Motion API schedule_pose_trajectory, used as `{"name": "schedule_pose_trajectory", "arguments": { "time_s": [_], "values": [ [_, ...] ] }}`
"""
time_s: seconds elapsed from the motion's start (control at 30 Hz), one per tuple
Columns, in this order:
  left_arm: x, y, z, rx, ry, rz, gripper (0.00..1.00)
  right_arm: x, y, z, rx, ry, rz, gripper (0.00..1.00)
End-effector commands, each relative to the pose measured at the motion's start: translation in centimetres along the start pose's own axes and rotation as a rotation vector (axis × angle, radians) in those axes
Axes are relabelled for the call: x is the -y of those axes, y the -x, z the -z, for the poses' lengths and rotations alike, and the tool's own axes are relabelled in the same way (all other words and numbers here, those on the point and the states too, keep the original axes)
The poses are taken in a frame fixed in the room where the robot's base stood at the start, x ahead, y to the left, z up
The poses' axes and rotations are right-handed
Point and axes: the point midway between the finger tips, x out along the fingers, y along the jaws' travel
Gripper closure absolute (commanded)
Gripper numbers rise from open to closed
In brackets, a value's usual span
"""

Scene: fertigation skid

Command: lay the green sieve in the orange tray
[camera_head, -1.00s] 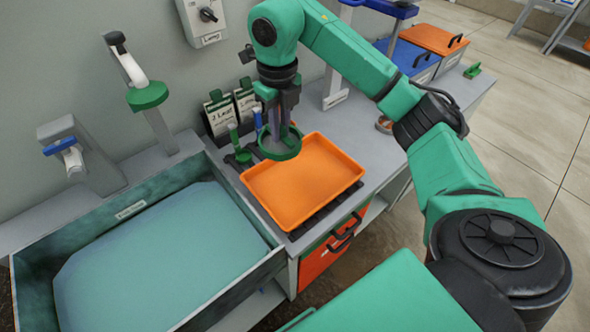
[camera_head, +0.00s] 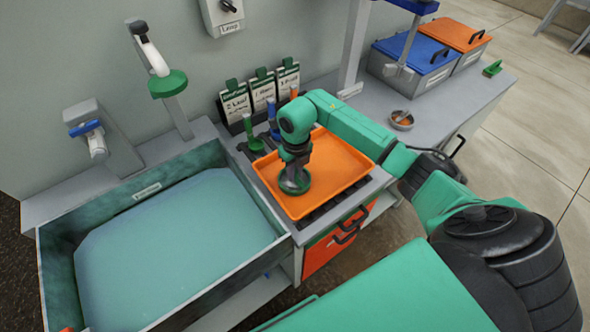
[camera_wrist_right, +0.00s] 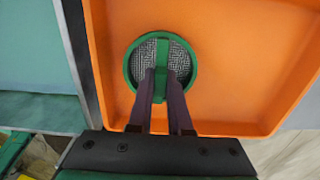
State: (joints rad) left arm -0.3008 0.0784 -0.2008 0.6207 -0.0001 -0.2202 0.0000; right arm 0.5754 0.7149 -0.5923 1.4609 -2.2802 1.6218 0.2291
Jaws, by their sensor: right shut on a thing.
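The green sieve (camera_head: 293,184) is a round green ring with a grey mesh. It is inside the outline of the orange tray (camera_head: 345,165), toward the tray's left part in the head view. In the right wrist view the sieve (camera_wrist_right: 184,62) shows over the orange floor of the tray (camera_wrist_right: 240,60). My right gripper (camera_head: 296,166) points down and is shut on the sieve's green bar, its fingertips (camera_wrist_right: 160,82) together there. Whether the sieve touches the tray floor I cannot tell. My left gripper is not in view.
A basin of teal liquid (camera_head: 52,250) lies left of the tray. Green and blue handled tools (camera_head: 253,138) stand behind it, with label cards (camera_head: 262,92) at the wall. A small bowl (camera_head: 402,121) and a blue-lidded box (camera_head: 410,52) are to the right.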

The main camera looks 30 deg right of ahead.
Motion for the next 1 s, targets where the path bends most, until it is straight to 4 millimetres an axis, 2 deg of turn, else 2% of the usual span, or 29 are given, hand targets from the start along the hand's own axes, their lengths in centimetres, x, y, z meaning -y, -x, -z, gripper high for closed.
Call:
{"name": "schedule_pose_trajectory", "arguments": {
  "time_s": [0.2,0.23,0.27,0.3,0.67,0.73,0.87,1.0],
  "values": [
    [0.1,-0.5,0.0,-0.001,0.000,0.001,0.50,0.0,-0.4,0.0,0.000,0.000,0.001,1.00],
    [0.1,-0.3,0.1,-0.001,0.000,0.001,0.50,0.0,-0.3,0.0,0.000,0.000,0.000,0.72],
    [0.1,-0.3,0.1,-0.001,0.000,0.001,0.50,0.0,-0.2,0.0,0.000,0.000,0.000,0.60],
    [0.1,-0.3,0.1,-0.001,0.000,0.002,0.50,0.0,-0.2,0.0,0.000,0.000,0.000,0.53],
    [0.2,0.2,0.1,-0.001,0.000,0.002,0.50,0.0,0.3,0.0,0.000,0.000,0.000,0.53],
    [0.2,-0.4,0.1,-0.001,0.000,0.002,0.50,0.1,0.7,-0.1,0.002,0.001,0.001,0.53],
    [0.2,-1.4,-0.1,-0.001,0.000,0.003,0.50,0.1,3.0,-0.2,0.006,0.001,0.003,0.53],
    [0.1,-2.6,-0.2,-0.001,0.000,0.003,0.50,0.1,6.7,-0.2,0.007,0.001,0.003,0.53]
  ]
}}
